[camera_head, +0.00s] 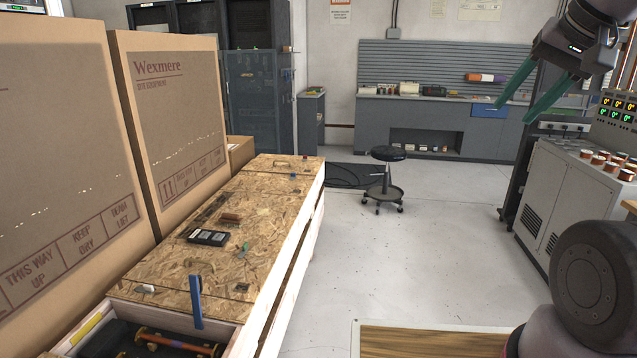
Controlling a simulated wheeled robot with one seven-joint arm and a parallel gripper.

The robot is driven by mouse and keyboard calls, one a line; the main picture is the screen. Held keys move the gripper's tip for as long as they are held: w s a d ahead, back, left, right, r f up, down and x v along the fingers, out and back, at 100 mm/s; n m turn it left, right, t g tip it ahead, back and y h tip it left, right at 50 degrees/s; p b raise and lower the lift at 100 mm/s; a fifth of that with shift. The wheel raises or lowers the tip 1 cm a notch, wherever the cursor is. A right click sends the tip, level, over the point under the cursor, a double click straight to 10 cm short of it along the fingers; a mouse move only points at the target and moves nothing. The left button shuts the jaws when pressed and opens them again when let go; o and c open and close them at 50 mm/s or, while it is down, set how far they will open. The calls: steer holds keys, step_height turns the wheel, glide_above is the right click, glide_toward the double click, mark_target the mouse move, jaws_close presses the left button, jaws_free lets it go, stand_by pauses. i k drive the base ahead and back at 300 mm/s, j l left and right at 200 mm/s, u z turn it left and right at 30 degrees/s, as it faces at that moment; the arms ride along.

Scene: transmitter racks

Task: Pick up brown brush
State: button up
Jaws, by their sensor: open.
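A small brown block-like thing (231,217), which looks like the brown brush, lies on the wooden crate top (262,207). It is too small here to make out bristles. My gripper (514,113) is at the upper right, with its two green fingers apart and nothing between them. It is raised in the air, far to the right of the crate and apart from the brown thing.
A black device (208,237) lies just in front of the brown thing, with small items around. Tall cardboard boxes (178,110) stand left of the crate. A stool (386,175) stands on open floor; a console (565,195) stands right.

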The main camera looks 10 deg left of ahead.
mark_target(231, 220)
steer(key=i+l+u, duration=0.15)
steer(key=i+u, duration=0.25)
steer(key=i, duration=0.2)
steer(key=i+l+u, duration=0.4)
steer(key=i, duration=0.2)
steer(key=i+l+u, duration=0.4)
steer(key=i, duration=0.15)
steer(key=i+l+u, duration=0.4)
steer(key=l+u, duration=0.15)
steer(key=i+l+u, duration=0.15)
steer(key=l+u, duration=0.15)
steer(key=i+l+u, duration=0.1)
steer(key=l+u, duration=0.2)
steer(key=l, duration=0.2)
steer(key=i+l+u, duration=0.1)
steer(key=l+u, duration=0.15)
steer(key=l, duration=0.2)
steer(key=l+u, duration=0.3)
steer(key=i+l, duration=0.05)
steer(key=l, duration=0.05)
